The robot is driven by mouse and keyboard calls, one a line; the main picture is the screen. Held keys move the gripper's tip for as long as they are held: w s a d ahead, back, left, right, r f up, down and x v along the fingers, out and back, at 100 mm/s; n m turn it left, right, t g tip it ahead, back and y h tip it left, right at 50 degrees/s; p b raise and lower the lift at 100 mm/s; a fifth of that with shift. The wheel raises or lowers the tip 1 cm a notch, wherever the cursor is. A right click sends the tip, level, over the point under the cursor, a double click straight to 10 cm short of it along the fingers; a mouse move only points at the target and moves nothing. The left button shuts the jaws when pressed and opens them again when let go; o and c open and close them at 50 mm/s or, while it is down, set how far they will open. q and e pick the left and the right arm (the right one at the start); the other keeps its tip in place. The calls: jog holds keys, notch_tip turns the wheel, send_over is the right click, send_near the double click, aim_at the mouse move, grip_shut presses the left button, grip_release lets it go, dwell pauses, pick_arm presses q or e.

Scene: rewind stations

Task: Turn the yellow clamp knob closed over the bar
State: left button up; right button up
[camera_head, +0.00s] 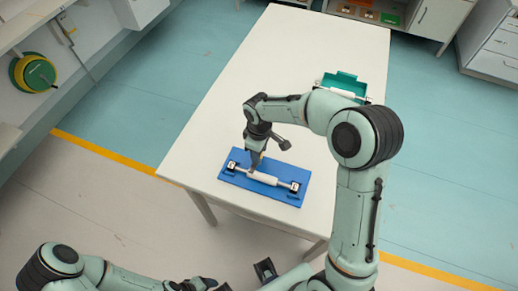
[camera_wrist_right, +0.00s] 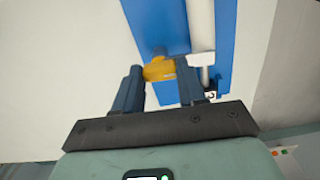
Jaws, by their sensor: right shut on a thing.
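The blue board (camera_head: 227,180) lies on the white table and carries a white roll (camera_head: 262,178) on a bar. In the right wrist view the yellow clamp knob (camera_wrist_right: 158,70) sits beside a white block (camera_wrist_right: 201,59) at the end of the roll (camera_wrist_right: 201,22). My right gripper (camera_head: 253,170) reaches down to the board; in its wrist view its two fingers (camera_wrist_right: 158,80) stand either side of the knob and are shut on it. The thin bar (camera_wrist_right: 205,76) shows past the block. The knob is not distinguishable in the head view. My left gripper (camera_head: 200,285) is cut off at the bottom edge.
The table left of and behind the board is clear. Drawers and shelves line the room's edges. A yellow line crosses the floor.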

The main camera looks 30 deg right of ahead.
pick_arm(q)
jog(key=shift+w+r, duration=0.1)
jog(key=shift+r, duration=0.05)
pick_arm(e)
jog(key=shift+w+r+n, duration=0.1)
jog(key=shift+n, duration=0.4)
jog(key=o, duration=1.1)
jog(key=shift+c, duration=0.2)
pick_arm(q)
jog(key=shift+w+r+p, duration=0.4)
jog(key=shift+r+p, duration=0.35)
jog(key=shift+r, duration=0.05)
pick_arm(e)
notch_tip(320, 180, up, 13)
jog(key=shift+r, duration=0.15)
pick_arm(q)
jog(key=shift+s, duration=0.1)
